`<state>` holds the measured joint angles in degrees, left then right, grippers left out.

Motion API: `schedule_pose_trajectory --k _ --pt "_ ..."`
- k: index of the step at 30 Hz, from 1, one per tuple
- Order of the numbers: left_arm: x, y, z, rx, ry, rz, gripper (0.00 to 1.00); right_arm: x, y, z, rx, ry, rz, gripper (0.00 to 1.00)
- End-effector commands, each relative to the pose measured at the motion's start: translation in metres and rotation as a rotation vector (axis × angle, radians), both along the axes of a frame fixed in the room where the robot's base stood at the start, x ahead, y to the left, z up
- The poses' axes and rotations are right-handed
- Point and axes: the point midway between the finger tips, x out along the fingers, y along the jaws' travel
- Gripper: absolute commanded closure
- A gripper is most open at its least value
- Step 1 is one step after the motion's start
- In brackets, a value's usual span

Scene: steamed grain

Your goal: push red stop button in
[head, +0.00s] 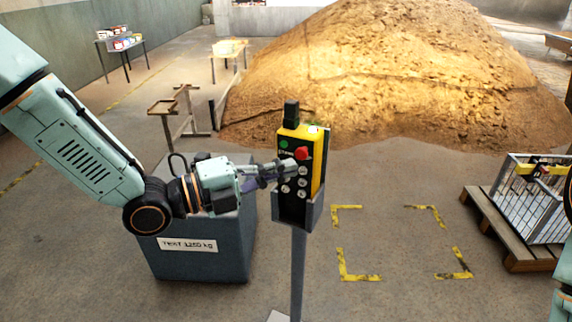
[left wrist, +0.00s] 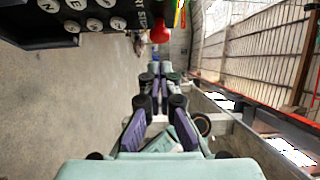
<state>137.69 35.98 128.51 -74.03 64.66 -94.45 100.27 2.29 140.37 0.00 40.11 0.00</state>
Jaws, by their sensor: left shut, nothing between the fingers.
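The red stop button (head: 302,153) sits on the upper right of the front of a yellow and black control box (head: 317,165). The box stands upright in a grey holder on a post (head: 298,265). White buttons lie below the red one, and a green one is at its upper left. My left gripper (head: 288,168) is shut and empty, its tips close to the box front, just below and left of the red button. In the left wrist view the red button (left wrist: 160,32) shows beyond the closed fingertips (left wrist: 161,68). I cannot tell whether they touch the box. My right gripper is out of view.
A blue-grey block labelled as a test weight (head: 165,262) stands under my left arm. Yellow floor corner marks (head: 350,278) lie right of the post. A wooden pallet with a wire cage (head: 500,225) is at the right. A large grain heap (head: 400,80) fills the back.

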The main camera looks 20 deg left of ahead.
Motion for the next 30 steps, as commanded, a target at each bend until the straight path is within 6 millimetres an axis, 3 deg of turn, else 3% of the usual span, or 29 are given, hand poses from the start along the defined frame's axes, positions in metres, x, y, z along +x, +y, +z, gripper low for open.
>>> schedule_pose_trajectory --k 8,21,30 --pt "0.022 -0.002 0.001 0.001 -0.001 -0.002 1.00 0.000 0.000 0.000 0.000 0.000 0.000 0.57" --pt "0.025 -0.002 0.001 -0.001 -0.001 -0.002 1.00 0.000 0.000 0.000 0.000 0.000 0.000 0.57" --pt "0.045 -0.003 -0.001 0.002 -0.002 0.001 1.00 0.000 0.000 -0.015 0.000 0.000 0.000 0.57"
